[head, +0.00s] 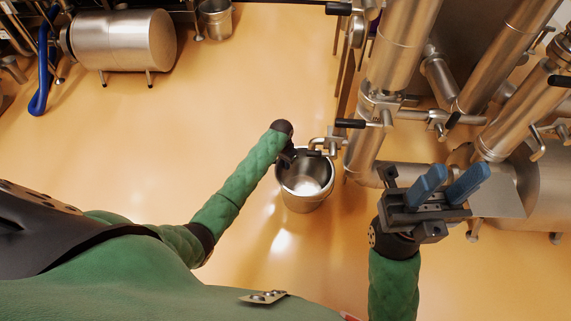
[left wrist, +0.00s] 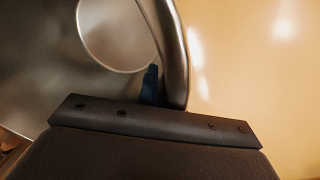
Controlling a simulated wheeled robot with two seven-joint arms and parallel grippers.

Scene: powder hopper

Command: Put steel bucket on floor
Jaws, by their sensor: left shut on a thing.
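A steel bucket (head: 304,195) hangs from my left gripper (head: 297,155) near the middle of the head view, open top up and empty as far as I can see. My left gripper is shut on its rim or handle; which one is hard to tell. In the left wrist view the bucket's curved rim (left wrist: 173,50) runs up from the gripper, with a blue finger (left wrist: 150,84) against it. Whether the bucket's base touches the floor (head: 250,240) is unclear. My right gripper (head: 450,184) is open and empty, its blue fingers apart.
Steel pipes with black-handled valves (head: 380,110) stand just right of the bucket. A second bucket (head: 215,18) stands at the back. A steel tank (head: 124,40) with a blue hose (head: 43,70) is at the back left. The orange floor left and in front is clear.

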